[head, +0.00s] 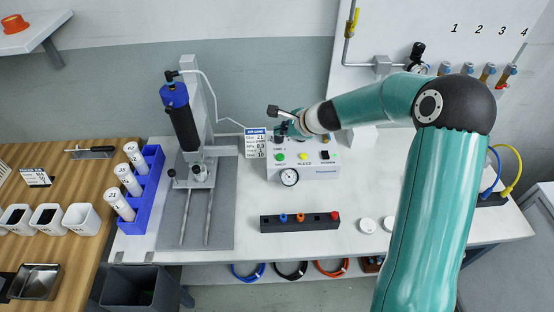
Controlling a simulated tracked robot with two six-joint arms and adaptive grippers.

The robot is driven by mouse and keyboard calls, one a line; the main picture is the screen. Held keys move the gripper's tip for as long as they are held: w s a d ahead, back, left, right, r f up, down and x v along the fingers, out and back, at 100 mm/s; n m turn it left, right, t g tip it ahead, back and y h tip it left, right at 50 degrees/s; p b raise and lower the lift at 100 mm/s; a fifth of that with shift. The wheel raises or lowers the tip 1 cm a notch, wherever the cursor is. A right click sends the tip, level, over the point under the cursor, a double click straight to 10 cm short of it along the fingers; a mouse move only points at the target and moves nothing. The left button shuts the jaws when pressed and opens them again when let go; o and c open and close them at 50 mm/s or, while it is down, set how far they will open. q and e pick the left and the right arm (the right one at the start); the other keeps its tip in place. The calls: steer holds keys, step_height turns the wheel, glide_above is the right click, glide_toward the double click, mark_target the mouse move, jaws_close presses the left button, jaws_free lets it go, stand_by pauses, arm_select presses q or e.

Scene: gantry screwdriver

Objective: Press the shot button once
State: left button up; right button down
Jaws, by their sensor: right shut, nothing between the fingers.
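The white control box (318,172) stands on the white bench at centre. Its front has a green button (281,157), a yellow button (303,157), a black switch (324,155) and a round gauge (289,177). The small labels are too blurred for me to tell which one is the shot button. My right gripper (281,135) is shut and empty over the back left of the box, above and behind the green button. The wrist hides part of the box's top. I cannot tell whether the fingertips touch the box. My left gripper is out of view.
A small sign (255,143) is beside the box. A dark rack (300,222) with coloured tips lies in front. A blue holder (140,205) with white cartridges is further left.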

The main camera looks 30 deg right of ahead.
mark_target(281, 157)
step_height(281, 157, down, 8)
steer(key=b, duration=0.6)
steer(key=shift+r, duration=0.25)
steer(key=shift+f+b, duration=0.1)
steer(key=shift+b, duration=0.25)
steer(key=shift+f, duration=0.1)
stand_by(0.5)
steer(key=shift+s+f+b, duration=0.1)
steer(key=shift+f+b, duration=0.1)
steer(key=shift+b, duration=0.25)
steer(key=shift+f+b, duration=0.5)
stand_by(0.5)
steer(key=shift+r, duration=0.15)
steer(key=shift+r+p, duration=0.75)
steer(key=shift+p, duration=0.1)
